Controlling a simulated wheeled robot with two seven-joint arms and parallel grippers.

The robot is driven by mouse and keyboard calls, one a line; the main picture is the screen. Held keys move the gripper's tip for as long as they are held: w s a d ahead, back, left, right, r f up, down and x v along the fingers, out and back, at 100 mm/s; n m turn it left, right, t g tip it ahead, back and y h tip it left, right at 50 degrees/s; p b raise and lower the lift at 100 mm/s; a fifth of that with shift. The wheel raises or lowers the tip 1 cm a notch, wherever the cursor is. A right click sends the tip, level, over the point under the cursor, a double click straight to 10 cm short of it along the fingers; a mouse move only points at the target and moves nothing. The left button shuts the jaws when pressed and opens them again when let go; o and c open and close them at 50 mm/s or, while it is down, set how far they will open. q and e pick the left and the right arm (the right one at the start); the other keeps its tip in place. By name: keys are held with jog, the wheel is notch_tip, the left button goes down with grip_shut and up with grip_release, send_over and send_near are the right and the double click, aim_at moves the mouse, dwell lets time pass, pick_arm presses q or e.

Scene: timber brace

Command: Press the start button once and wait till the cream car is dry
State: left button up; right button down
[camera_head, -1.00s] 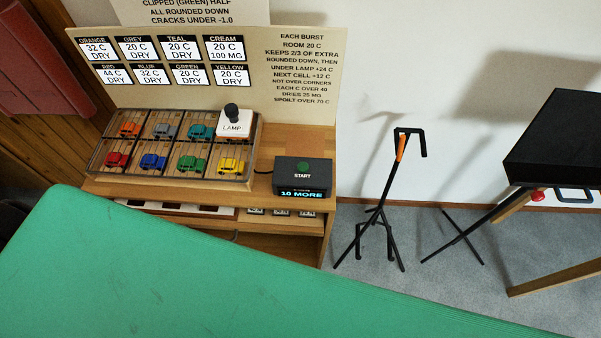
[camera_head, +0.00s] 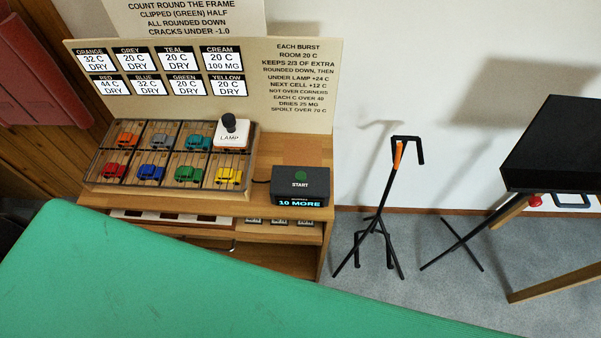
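The start button (camera_head: 300,175) is a green round top on a black box whose display reads "10 MORE". The white lamp (camera_head: 231,134) with a black knob sits over the top right cell of the wooden tray (camera_head: 167,187), where the board lists the cream car; the lamp hides that car. The board (camera_head: 222,59) reads cream 20 C, 100 MG. Other tags read dry, with orange and blue at 32 C, red at 44 C, and grey, teal, green and yellow at 20 C. Neither of my grippers is in view.
Orange (camera_head: 128,138), red (camera_head: 115,170), blue (camera_head: 152,171), green (camera_head: 188,173) and yellow (camera_head: 228,175) cars sit in the tray, with others. A green surface (camera_head: 200,270) fills the foreground. A black stand (camera_head: 385,205) and a black-topped table (camera_head: 560,145) stand at the right.

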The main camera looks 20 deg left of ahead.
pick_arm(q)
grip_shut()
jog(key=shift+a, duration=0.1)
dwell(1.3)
